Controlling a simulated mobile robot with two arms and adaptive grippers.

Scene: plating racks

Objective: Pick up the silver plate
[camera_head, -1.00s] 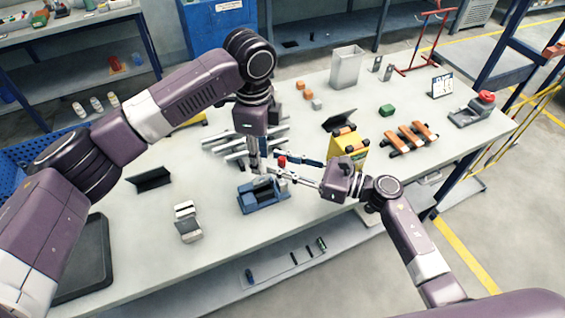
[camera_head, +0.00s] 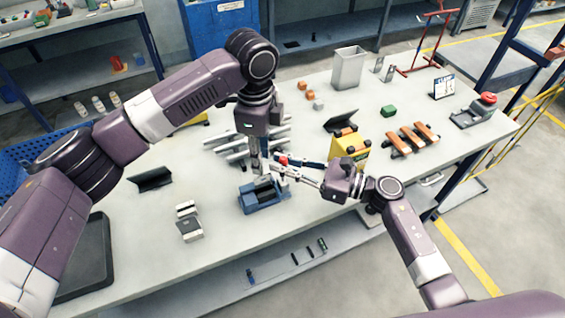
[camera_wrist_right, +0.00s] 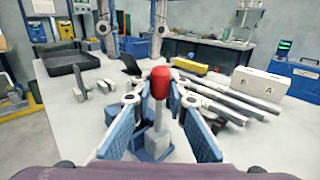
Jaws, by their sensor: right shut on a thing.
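Several silver bars or plates (camera_head: 228,148) lie on the table behind my grippers; I cannot tell which one is the silver plate. My left gripper (camera_head: 260,171) points down just above the blue fixture (camera_head: 265,203); its fingertips are too small to read. My right gripper (camera_head: 285,168) reaches in from the right and is shut on a red-knobbed lever (camera_wrist_right: 156,140). In the right wrist view the red knob (camera_wrist_right: 160,83) stands up between the blue finger pads, and the lever's base is partly hidden.
A yellow box (camera_head: 349,148) stands just right of my right gripper. Orange-topped racks (camera_head: 412,138), a green block (camera_head: 388,110) and a silver bin (camera_head: 348,68) stand farther right and back. A grey holder (camera_head: 189,226) and a black tray (camera_head: 92,262) are on the left.

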